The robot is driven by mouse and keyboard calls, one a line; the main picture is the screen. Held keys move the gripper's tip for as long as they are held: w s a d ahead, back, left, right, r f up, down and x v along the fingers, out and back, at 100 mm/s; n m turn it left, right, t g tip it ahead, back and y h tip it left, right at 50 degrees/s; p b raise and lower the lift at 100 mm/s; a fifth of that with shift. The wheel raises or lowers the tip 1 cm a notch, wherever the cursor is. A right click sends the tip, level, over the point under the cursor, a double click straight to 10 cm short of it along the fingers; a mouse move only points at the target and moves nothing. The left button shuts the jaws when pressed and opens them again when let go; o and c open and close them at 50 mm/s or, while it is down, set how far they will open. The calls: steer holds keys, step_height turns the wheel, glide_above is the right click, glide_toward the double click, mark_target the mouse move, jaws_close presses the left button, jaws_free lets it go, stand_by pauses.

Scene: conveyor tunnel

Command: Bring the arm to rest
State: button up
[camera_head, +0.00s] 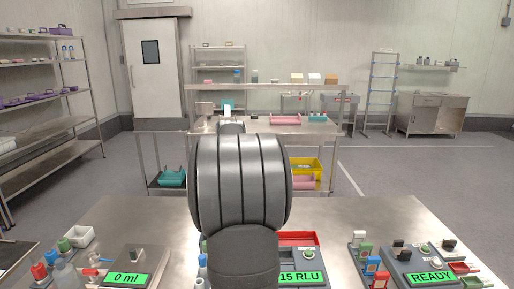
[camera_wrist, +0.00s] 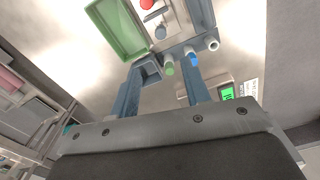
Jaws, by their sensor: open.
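My arm stands upright in the middle of the head view, its thick dark grey ribbed link covering the centre of the steel bench (camera_head: 330,215). My gripper is hidden behind that link there. In the wrist view my gripper (camera_wrist: 166,78) shows two blue-grey fingers set apart, reaching up from the grey palm. It is open, and I see nothing held. A green-capped item (camera_wrist: 168,66) and a blue-capped item (camera_wrist: 193,60) show between or beyond the fingers; their distance from the fingers cannot be told.
A green tray (camera_wrist: 118,28) lies at the wrist view's upper left. On the bench are a "0 ml" scale (camera_head: 128,278), a white bin (camera_head: 79,236), a "READY" device (camera_head: 432,277) and a red tray (camera_head: 297,239). A steel rack (camera_head: 262,126) stands behind the bench.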

step_height(320, 180, down, 15)
steer(key=shift+f, duration=0.1)
steer(key=d, duration=0.8)
steer(key=shift+f, duration=0.2)
step_height(320, 180, up, 16)
steer(key=r, duration=0.1)
steer(key=d+f+n, duration=0.2)
steer(key=d+f, duration=0.2)
steer(key=f, duration=0.3)
steer(key=shift+d+f, duration=0.15)
